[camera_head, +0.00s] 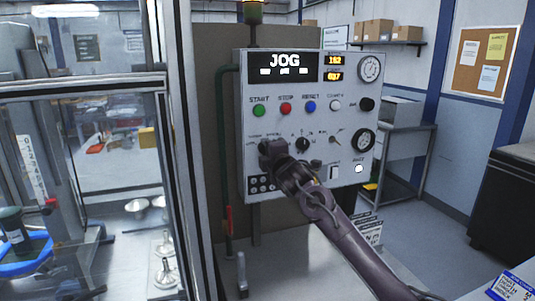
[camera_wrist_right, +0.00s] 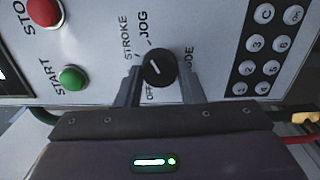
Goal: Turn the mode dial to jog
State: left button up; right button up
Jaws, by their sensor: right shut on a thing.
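The mode dial (camera_wrist_right: 160,68) is a round black knob on the grey control panel (camera_head: 318,115). In the right wrist view, OFF, STROKE and JOG labels are printed around it, and it has a short pale mark whose exact aim is hard to tell. My right gripper (camera_wrist_right: 160,80) is shut on the dial, one finger on each side. In the head view my right gripper (camera_head: 270,150) is at the panel's lower left and hides the dial. The panel's display (camera_head: 284,67) reads JOG. My left gripper is not in view.
Green START (camera_head: 259,110), red STOP (camera_head: 286,109) and blue RESET (camera_head: 311,106) buttons sit above the dial. A keypad (camera_wrist_right: 263,45) is close by. Another black knob (camera_head: 302,144) is to the right. A glass-fronted machine frame (camera_head: 172,150) stands left of the panel.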

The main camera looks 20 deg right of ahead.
jog(key=shift+m, duration=0.4)
jog(key=o, duration=1)
jog(key=s+b, duration=0.3)
jog(key=s, duration=0.4)
jog(key=shift+s+d, duration=0.15)
jog(key=shift+s, duration=0.25)
jog(key=shift+f, duration=0.1)
